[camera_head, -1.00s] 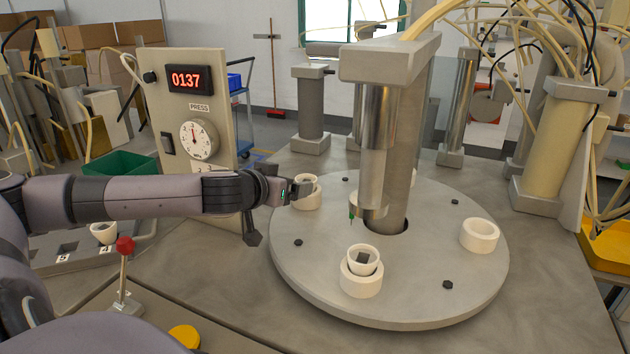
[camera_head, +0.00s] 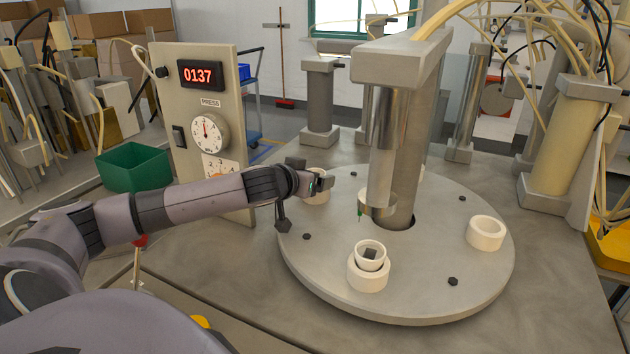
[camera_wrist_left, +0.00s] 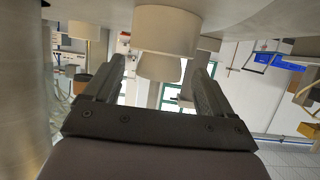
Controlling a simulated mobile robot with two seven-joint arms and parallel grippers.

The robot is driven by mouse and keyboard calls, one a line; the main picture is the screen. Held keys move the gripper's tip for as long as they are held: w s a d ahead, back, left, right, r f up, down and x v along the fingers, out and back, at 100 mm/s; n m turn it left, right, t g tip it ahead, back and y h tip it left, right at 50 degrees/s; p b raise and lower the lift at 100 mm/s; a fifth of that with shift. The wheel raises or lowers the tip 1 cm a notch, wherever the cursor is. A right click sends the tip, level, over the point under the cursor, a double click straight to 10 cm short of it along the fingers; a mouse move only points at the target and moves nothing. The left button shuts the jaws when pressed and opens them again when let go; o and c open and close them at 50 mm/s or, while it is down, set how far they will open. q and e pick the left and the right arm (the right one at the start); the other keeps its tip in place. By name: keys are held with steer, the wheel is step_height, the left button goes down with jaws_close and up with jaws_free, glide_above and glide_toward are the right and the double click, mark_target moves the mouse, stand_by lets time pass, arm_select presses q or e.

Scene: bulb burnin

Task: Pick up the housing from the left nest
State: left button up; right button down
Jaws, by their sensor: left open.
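The left nest (camera_head: 316,198) is a cream ring on the round grey dial plate, mostly behind my left gripper (camera_head: 322,180). In the left wrist view, which is upside down, the nest (camera_wrist_left: 166,30) hangs from the plate. The housing (camera_wrist_left: 158,67), a narrower cream cup, sticks out of it. My left gripper (camera_wrist_left: 158,88) is open, with one finger on each side of the housing in that picture. I see no clear contact; the depth between fingers and housing is hard to judge. In the head view the housing is largely hidden by the gripper.
The front nest (camera_head: 367,276) holds another cream housing (camera_head: 370,255) with a dark part inside. The right nest (camera_head: 486,233) looks empty. The steel press column (camera_head: 385,140) stands close to the right of my gripper. The gauge panel (camera_head: 205,110) stands behind my left arm.

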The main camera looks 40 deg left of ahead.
arm_select(q)
steer(key=shift+w+f, duration=0.1)
steer(key=shift+w, duration=0.1)
steer(key=c, duration=1.1)
